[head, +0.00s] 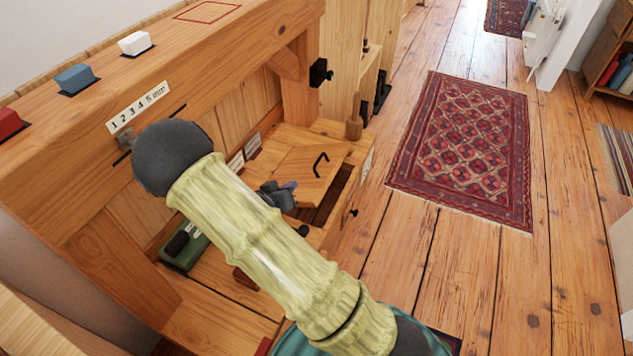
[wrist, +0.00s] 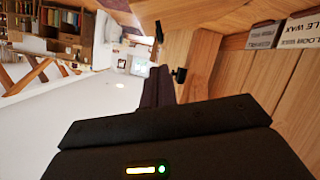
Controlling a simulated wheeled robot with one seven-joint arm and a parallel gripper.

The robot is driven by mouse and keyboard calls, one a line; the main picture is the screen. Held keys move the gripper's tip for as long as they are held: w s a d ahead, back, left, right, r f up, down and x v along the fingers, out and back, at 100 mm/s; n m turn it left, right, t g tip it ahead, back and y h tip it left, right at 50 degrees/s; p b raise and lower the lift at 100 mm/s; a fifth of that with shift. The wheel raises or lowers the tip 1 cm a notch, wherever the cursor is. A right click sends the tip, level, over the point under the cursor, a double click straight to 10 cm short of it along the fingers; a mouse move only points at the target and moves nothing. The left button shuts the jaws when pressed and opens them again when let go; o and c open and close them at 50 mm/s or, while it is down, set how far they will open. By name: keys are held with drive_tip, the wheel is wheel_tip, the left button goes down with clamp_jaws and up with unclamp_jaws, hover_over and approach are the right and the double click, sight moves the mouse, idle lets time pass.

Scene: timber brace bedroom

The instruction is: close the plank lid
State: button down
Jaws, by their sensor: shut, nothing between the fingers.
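The plank lid (head: 306,172) is a pale wooden panel with a black bar handle (head: 320,164). In the head view it lies at a tilt over a box in the lower bench, and a dark gap (head: 342,197) shows along its right side. My gripper (head: 290,186) is shut and empty at the lid's left near edge; I cannot tell whether it touches. My arm hides part of the box and bench. In the wrist view my shut fingers (wrist: 160,85) point toward a wooden panel that may be the lid.
A red block (head: 10,123), a blue block (head: 75,78) and a white block (head: 134,43) stand on the upper ledge. A green box (head: 183,247) sits left of my arm. A black knob block (head: 319,72) juts out behind. The floor right is open, with a red rug (head: 465,145).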

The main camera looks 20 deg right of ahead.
drive_tip(key=shift+s+d+r+h, duration=0.1)
drive_tip(key=shift+s+h, duration=0.1)
drive_tip(key=shift+h, duration=0.3)
drive_tip(key=shift+s+r+h, duration=0.1)
drive_tip(key=shift+s+h, duration=0.05)
drive_tip(key=shift+h, duration=0.35)
drive_tip(key=shift+d, duration=0.1)
drive_tip(key=b, duration=0.4)
hover_over(316, 189)
drive_tip(key=w+a, duration=0.1)
drive_tip(key=f, duration=0.2)
drive_tip(key=shift+w+f, duration=0.2)
drive_tip(key=shift+f, duration=0.1)
drive_tip(key=shift+s+d+f+b, duration=0.2)
drive_tip(key=shift+s+f+b, duration=0.1)
drive_tip(key=shift+f+b, duration=0.25)
drive_tip(key=shift+s+d+f+b, duration=0.15)
drive_tip(key=shift+s+f+b, duration=0.2)
drive_tip(key=shift+f, duration=0.3)
drive_tip(key=shift+s+d+f, duration=0.1)
drive_tip(key=shift+d+f, duration=0.1)
drive_tip(key=shift+f, duration=0.15)
